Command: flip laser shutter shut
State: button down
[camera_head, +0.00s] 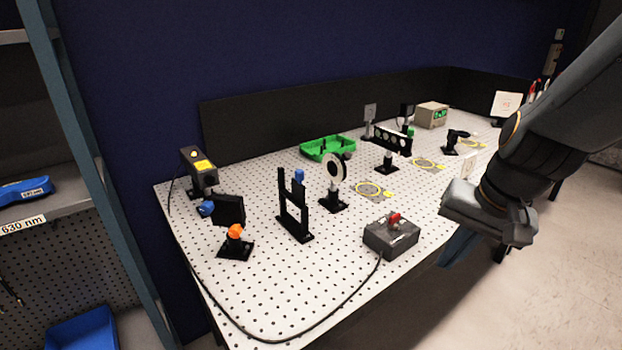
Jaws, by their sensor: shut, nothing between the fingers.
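The black laser box (199,168) with a yellow label stands at the left end of the white perforated table. Just in front of it is a dark plate (229,209) with a blue knob (206,208) at its left; this looks like the shutter, but I cannot tell whether it blocks the beam. An orange knob on a short post (236,232) stands nearer the front. My gripper (488,217) is at the right, beyond the table's front edge, far from the laser. It is shut and empty; its fingertips are hard to make out.
A black upright frame (293,215) with a blue top knob and a round optic (335,168) stand right of the laser. A grey box with a red switch (391,237) sits near the front edge, its cable running left. A green tray (328,148) lies behind. Shelves (60,190) flank the left.

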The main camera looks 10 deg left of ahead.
jog(key=w+a+r+m+t+y+b, duration=0.1)
jog(key=w+a+r+y+b, duration=0.1)
jog(key=a+r, duration=0.5)
jog(key=w+a+r+m+t+y+b, duration=0.1)
jog(key=w+a+r+m+y+b, duration=0.1)
jog(key=a+r, duration=0.5)
jog(key=w+a+y, duration=0.1)
jog(key=a+y, duration=0.1)
jog(key=a, duration=0.1)
jog(key=shift+w+a+r+b, duration=0.25)
jog(key=shift+w+a+b, duration=0.05)
jog(key=shift+w+b, duration=0.1)
jog(key=shift+f, duration=0.1)
jog(key=p, duration=0.1)
send_near(303, 177)
notch_tip(303, 177, down, 4)
jog(key=a, duration=0.2)
jog(key=shift+w+a+p, duration=0.4)
jog(key=shift+w+a, duration=0.25)
jog(key=shift+w, duration=0.25)
